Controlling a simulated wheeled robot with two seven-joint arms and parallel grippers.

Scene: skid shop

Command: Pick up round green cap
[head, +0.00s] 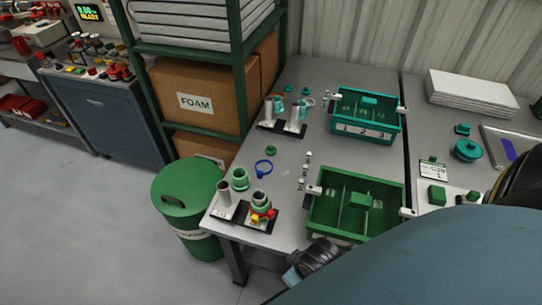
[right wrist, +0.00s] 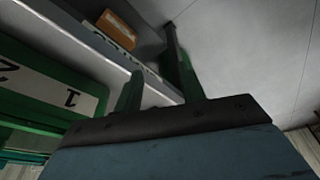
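A small round green cap (head: 271,150) lies flat on the grey table in the head view, behind a blue ring (head: 264,168). A green ring-shaped part (head: 240,179) sits to its front left. The cap cannot be made out in that view. My left gripper's fingers do not show. A large blue-grey part of my own body covers the lower right of the head view.
A green divided bin (head: 387,183) and a teal bin (head: 395,121) stand on the table right of the cap. Metal posts on black bases (head: 228,208) stand at the front left. A green drum (head: 200,240) stands beside the table; a shelf with boxes (head: 200,95) rises behind it.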

